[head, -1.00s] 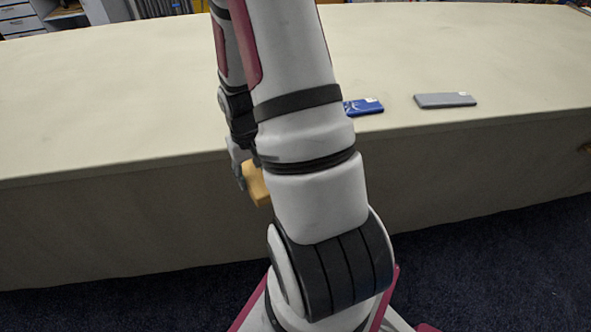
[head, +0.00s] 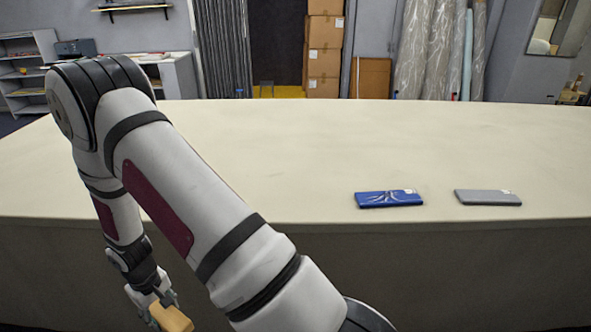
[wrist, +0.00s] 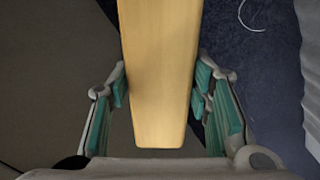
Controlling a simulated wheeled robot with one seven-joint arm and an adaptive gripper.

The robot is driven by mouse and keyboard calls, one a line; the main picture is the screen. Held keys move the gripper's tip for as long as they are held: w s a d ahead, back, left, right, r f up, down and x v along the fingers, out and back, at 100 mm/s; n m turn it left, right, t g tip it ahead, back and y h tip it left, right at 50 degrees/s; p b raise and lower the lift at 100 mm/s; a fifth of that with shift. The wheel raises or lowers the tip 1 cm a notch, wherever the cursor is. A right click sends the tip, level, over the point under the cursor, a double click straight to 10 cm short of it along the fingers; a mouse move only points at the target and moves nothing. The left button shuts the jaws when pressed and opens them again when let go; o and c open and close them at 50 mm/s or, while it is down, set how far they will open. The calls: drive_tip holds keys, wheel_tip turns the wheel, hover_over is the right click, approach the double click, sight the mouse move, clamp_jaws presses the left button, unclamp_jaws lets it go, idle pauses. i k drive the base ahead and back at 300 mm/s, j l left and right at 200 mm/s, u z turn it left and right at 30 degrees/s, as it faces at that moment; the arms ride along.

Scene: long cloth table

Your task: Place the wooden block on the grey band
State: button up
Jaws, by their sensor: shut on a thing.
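The wooden block (head: 172,318) is pale yellow and shows at the bottom left of the head view, in front of the table's cloth side and below the top's edge. My gripper (head: 152,300) is shut on it. In the wrist view the block (wrist: 160,65) runs lengthwise between the teal finger pads of my gripper (wrist: 161,92), with its upper end out of frame. No plain grey band shows on the table; a flat grey slab (head: 488,198) lies near the front edge at right, and I cannot tell if it is the band.
A flat blue packet (head: 389,199) lies left of the grey slab, with a small gap between them. The long cream cloth table (head: 330,150) is otherwise clear. Its front edge lies between the block and the top. Boxes and rolls stand behind it.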

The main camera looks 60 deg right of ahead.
sight(489, 196)
drive_tip(key=k+l+u, duration=0.15)
drive_tip(key=u, duration=0.25)
drive_tip(key=k+u, duration=0.4)
drive_tip(key=k, duration=1.1)
drive_tip(key=k+z, duration=0.15)
drive_tip(key=k, duration=0.4)
drive_tip(key=k+l+z, duration=0.15)
drive_tip(key=k, duration=0.4)
